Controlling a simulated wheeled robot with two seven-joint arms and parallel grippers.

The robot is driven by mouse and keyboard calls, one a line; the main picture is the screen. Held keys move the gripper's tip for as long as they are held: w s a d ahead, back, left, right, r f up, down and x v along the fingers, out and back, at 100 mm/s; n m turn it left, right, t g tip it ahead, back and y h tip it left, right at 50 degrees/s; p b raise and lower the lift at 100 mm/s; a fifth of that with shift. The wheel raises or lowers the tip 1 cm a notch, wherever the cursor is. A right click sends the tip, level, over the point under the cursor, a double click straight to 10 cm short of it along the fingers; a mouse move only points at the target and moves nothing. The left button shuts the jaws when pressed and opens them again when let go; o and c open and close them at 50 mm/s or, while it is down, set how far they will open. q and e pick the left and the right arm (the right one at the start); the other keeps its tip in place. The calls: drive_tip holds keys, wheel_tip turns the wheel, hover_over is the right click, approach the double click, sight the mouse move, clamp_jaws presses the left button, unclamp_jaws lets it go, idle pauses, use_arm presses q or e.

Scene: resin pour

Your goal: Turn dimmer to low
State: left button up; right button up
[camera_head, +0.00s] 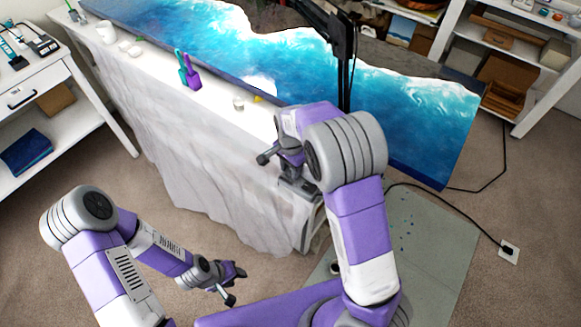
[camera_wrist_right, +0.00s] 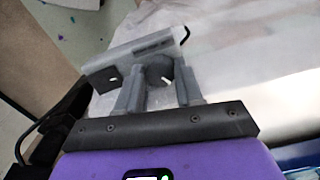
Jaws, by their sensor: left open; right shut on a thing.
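The dimmer is a grey box with a round dark knob (camera_wrist_right: 160,69), seen close up in the right wrist view. Its grey housing (camera_wrist_right: 132,62) is fixed at the edge of the white-draped table. In the head view the housing (camera_head: 299,190) shows at the table's near right corner, with the knob hidden by my right arm. My right gripper (camera_wrist_right: 159,86) has one finger on each side of the knob and is shut on it. The knob's setting cannot be read. My left gripper (camera_head: 233,284) is open and empty, low over the carpet, away from the dimmer.

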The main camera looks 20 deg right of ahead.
drive_tip(key=n+p, duration=0.1)
drive_tip(key=n, duration=0.3)
drive_tip(key=shift+r+p, duration=0.1)
drive_tip(key=shift+p, duration=0.2)
drive_tip(key=n+p, duration=0.1)
drive_tip(key=n, duration=0.3)
drive_tip(key=shift+n, duration=0.3)
drive_tip(key=n, duration=0.5)
drive_tip(key=shift+p, duration=0.3)
drive_tip(key=n, duration=0.6)
drive_tip(key=shift+p, duration=0.35)
drive_tip(key=o, duration=1)
drive_tip(key=shift+o, duration=0.2)
